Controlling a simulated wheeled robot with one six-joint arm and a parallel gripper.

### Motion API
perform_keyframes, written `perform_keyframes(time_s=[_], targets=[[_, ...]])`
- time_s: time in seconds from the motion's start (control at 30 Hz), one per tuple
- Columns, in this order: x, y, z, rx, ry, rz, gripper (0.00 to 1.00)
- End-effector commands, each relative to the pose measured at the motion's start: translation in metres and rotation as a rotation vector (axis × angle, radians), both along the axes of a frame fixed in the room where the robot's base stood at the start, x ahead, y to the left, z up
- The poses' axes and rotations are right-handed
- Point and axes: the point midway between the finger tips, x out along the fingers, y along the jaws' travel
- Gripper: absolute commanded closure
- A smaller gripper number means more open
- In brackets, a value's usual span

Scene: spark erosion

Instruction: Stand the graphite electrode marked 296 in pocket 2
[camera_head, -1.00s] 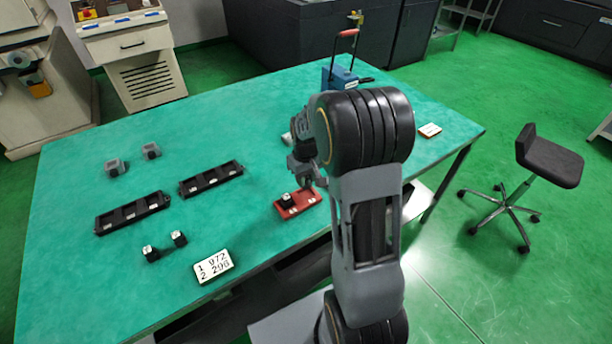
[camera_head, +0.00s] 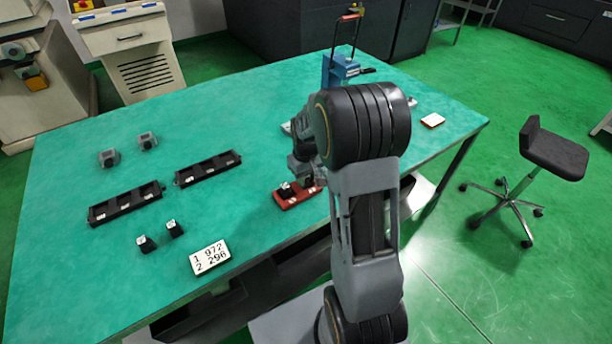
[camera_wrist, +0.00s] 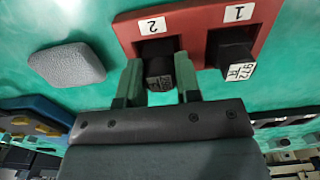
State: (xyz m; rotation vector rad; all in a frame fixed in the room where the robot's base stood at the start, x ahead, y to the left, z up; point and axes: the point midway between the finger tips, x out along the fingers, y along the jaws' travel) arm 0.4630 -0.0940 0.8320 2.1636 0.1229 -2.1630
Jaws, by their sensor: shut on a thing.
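The red holder (camera_wrist: 196,22) has two pockets labelled 2 and 1. In the wrist view, my gripper (camera_wrist: 159,74) is shut on a dark electrode (camera_wrist: 160,84) at pocket 2 (camera_wrist: 153,46). Its marking is too dim to read, and I cannot tell how deep it sits. Another electrode, marked 972 (camera_wrist: 240,71), stands in pocket 1. In the head view, my gripper (camera_head: 304,181) is over the right part of the red holder (camera_head: 296,200), and the held electrode is hidden. A white card (camera_head: 210,257) reads 1 972, 2 296.
Two dark electrodes with white tops (camera_head: 146,244) (camera_head: 175,229) stand near the card. Two black racks (camera_head: 125,204) (camera_head: 208,168) and two grey blocks (camera_head: 109,158) (camera_head: 148,141) are further left. A grey rounded block (camera_wrist: 67,64) lies beside the holder.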

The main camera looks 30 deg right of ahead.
Motion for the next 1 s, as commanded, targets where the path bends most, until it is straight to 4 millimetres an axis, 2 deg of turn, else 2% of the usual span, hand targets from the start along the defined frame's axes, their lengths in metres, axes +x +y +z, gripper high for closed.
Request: perform_keyframes(time_s=[0.57,0.6,0.87,1.0], targets=[[0.0000,0.0000,-0.0045,0.000,0.000,0.000,0.93],[0.0000,0.0000,-0.0040,0.000,0.000,0.000,0.66],[0.0000,0.0000,-0.0038,0.000,0.000,0.000,0.41],[0.0000,0.0000,-0.0038,0.000,0.000,0.000,0.39]])
